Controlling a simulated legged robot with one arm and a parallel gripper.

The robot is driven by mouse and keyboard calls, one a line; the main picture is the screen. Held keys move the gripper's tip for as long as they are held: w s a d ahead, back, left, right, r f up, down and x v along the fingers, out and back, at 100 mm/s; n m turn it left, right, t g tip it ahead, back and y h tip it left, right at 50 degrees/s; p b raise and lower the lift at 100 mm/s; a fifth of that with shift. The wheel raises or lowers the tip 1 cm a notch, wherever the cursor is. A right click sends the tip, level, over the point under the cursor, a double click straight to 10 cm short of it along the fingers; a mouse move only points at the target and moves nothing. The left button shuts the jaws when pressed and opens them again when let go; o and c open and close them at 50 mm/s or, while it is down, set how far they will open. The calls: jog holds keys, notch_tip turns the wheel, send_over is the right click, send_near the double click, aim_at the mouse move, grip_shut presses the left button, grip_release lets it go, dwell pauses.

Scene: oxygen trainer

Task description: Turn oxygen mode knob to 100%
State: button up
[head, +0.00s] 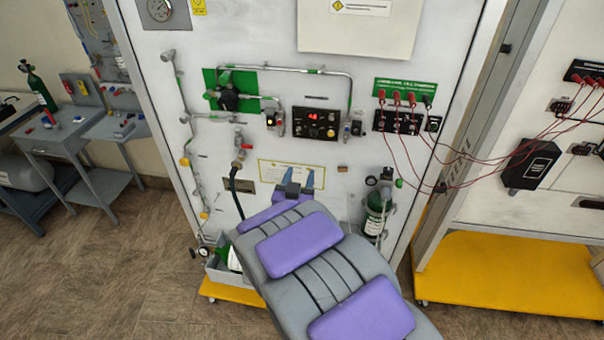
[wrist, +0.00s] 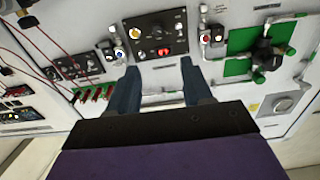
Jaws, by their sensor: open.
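The black control panel (head: 303,123) with a red lit display and several knobs is on the white trainer board. It also shows upside down in the wrist view (wrist: 142,45), ahead of my fingers. A yellowish knob (wrist: 156,30) sits on it beyond the red display. The labels are too small to read, so I cannot tell which knob sets the oxygen mode. My gripper (head: 296,179) is open and empty, below the panel in the head view. In the wrist view my gripper (wrist: 159,74) has its two blue fingers apart, short of the panel and not touching it.
Pipes and a black valve on a green plate (head: 243,80) are left of the panel. Red leads (head: 405,105) plug in at the right and hang across to another board. A green cylinder (head: 374,222) stands lower right. The board's space just below the panel is fairly clear.

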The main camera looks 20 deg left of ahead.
jog(key=shift+v, duration=0.85)
jog(key=shift+a, duration=0.15)
